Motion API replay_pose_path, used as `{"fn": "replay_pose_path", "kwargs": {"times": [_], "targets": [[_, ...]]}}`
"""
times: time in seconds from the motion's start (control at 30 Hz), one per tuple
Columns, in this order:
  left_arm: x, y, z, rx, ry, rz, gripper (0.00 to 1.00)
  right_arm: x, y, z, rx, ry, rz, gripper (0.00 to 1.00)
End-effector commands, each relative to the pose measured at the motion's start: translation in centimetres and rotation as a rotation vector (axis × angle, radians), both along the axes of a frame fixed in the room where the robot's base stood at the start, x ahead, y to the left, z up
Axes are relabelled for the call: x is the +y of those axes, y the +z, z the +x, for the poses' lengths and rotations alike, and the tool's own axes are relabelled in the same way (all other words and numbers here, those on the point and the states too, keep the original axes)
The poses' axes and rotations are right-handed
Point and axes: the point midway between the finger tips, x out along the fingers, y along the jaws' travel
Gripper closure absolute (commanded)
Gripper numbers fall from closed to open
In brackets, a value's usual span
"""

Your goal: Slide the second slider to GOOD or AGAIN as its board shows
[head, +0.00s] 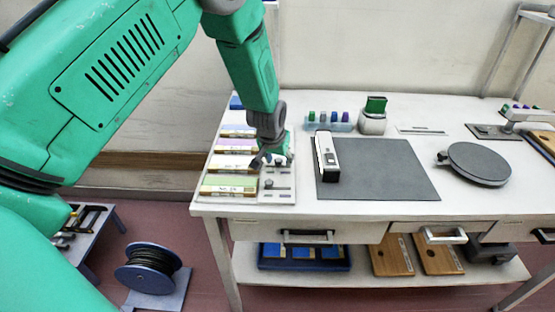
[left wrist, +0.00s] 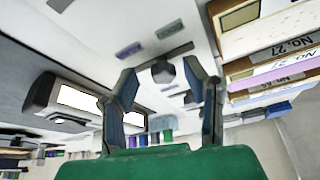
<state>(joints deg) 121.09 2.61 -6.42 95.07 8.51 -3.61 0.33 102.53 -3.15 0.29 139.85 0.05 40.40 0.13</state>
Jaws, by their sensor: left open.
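My left gripper (head: 266,160) reaches down over a pale slider panel (head: 282,197) at the left end of the table. In the left wrist view its open fingers (left wrist: 161,78) stand on either side of a dark slider knob (left wrist: 163,71); I cannot tell whether they touch it. Small purple and green plates (left wrist: 129,51) lie on the panel beside the knob. Wooden-edged boards with numbered labels stand in a row along the panel: a green-topped one (head: 229,181), a white one (head: 232,160) and others behind. GOOD and AGAIN are not legible. My right gripper is not in view.
A white-and-black device (head: 327,158) stands on a dark mat (head: 385,170) right of the panel. Behind are a tray of coloured pieces (head: 330,124) and a green-topped container (head: 373,115). A round grey plate (head: 480,163) is at right.

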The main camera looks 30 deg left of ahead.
Motion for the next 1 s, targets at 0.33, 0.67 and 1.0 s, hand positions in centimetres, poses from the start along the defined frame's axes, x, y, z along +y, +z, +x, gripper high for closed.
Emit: {"fn": "replay_pose_path", "kwargs": {"times": [0.33, 0.67, 1.0], "targets": [[0.8, -0.3, 0.0, 0.001, 0.001, -0.009, 1.00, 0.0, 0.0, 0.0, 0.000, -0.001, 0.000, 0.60], [-1.6, -0.4, 1.8, 0.000, 0.001, -0.003, 1.00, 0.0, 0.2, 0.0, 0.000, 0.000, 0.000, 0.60], [-1.7, -0.4, 1.8, -0.001, 0.000, -0.006, 0.59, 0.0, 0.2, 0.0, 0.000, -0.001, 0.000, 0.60]]}}
